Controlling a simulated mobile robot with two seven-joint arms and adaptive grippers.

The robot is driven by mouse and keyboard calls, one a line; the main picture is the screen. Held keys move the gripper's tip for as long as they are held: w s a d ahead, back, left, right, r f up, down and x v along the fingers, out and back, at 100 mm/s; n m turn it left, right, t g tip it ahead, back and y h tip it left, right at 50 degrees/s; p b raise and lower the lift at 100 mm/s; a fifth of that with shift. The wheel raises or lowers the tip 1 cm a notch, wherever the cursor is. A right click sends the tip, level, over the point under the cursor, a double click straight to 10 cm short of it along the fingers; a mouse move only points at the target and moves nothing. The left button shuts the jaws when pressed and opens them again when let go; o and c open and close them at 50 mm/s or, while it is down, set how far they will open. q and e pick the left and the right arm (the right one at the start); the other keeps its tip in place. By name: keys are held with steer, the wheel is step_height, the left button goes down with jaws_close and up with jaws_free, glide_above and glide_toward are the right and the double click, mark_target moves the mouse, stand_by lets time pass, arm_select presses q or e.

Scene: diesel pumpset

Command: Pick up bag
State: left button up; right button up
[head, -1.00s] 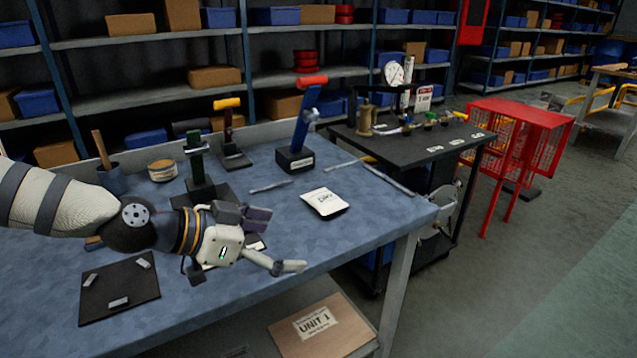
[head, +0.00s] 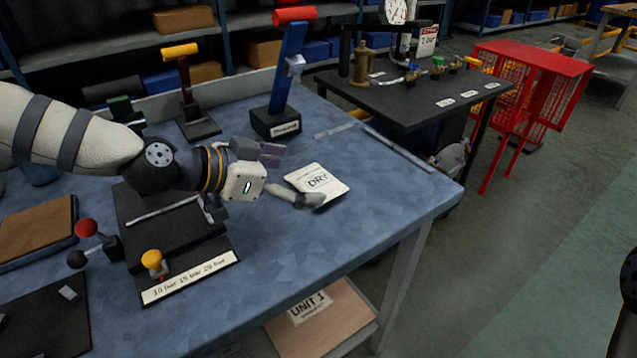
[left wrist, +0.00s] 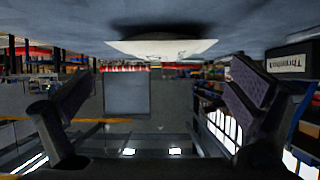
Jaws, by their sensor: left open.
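The bag (head: 325,177) is a small white pouch with "DRY" printed on it, lying flat on the blue table top. In the left wrist view the bag (left wrist: 160,48) shows as a pale strip at top centre, ahead of the fingers. My left gripper (head: 292,176) is open and empty, just left of the bag. Its lower finger overlaps the bag's near-left edge in the head view; I cannot tell whether it touches. In the left wrist view both fingers of the gripper (left wrist: 160,98) stand wide apart.
A blue lever tool (head: 287,75) on a labelled black base stands behind the bag. A dark cart (head: 400,95) stands beyond the table. The table right of the bag is clear.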

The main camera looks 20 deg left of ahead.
mark_target(313, 180)
arm_select(q)
steer(key=shift+w+d+f+b, duration=0.15)
steer(key=shift+w+d+f, duration=0.25)
steer(key=shift+w+f, duration=0.2)
steer(key=shift+w+d+f+b, duration=0.15)
steer(key=shift+w+d+f, duration=0.25)
steer(key=shift+f, duration=0.2)
steer(key=shift+w+r, duration=0.1)
steer(key=shift+w, duration=0.1)
steer(key=shift+r, duration=0.15)
steer(key=shift+c, duration=0.2)
steer(key=c, duration=1.2)
